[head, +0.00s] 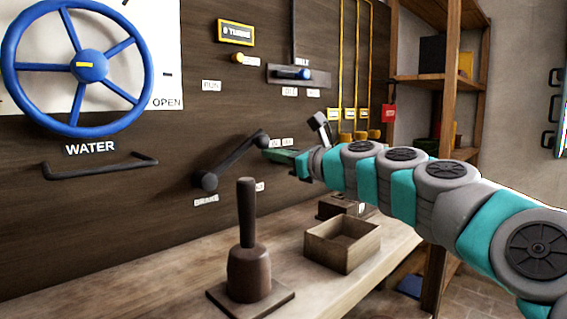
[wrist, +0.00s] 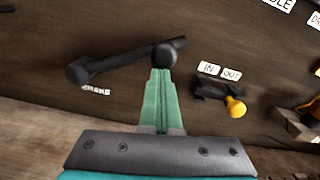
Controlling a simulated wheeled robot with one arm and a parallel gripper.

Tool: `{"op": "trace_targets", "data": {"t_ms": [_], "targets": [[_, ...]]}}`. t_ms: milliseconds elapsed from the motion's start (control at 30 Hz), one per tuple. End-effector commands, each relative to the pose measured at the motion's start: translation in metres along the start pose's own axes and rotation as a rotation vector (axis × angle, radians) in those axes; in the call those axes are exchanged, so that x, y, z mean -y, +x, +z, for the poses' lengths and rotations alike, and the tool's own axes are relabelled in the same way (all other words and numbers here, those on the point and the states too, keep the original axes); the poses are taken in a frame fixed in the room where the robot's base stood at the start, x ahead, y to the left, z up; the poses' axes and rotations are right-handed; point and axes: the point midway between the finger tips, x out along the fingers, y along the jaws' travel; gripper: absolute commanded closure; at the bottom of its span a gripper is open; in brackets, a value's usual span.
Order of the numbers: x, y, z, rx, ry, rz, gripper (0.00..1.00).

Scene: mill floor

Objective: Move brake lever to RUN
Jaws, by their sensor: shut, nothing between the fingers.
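The brake lever (head: 232,160) is a dark crank on the wooden wall panel, with its round pivot above the BRAKE label (head: 206,200) and its arm slanting up to the right. In the wrist view the lever (wrist: 118,62) ends in a round dark knob (wrist: 165,55). A label that appears to read RUN (head: 211,86) is higher on the panel. My gripper (head: 270,154) is shut and empty beside the knob end. In the wrist view its green fingertips (wrist: 160,74) are just below the knob; I cannot tell whether they touch it.
A blue WATER wheel (head: 92,65) and a dark bar handle (head: 100,165) are at the left. A dark post on a base (head: 249,270) and an open wooden box (head: 343,243) stand on the bench below. A yellow-tipped handle (wrist: 236,107) under IN and OUT labels is right of my fingers.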

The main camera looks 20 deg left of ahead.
Motion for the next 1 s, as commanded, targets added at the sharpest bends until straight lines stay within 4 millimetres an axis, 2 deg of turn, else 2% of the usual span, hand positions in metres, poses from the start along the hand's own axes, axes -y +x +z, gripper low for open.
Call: {"op": "trace_targets", "data": {"t_ms": [67, 300, 500, 733, 1000], "targets": [[-0.008, -0.003, 0.012, 0.002, -0.139, 0.002, 1.00], [-0.024, -0.004, 0.041, 0.002, -0.354, 0.004, 1.00], [-0.036, -0.004, 0.059, 0.002, -0.518, 0.006, 1.00], [-0.049, -0.004, 0.072, 0.002, -0.655, 0.008, 1.00], [-0.057, -0.004, 0.078, 0.001, -0.732, 0.009, 1.00]]}}
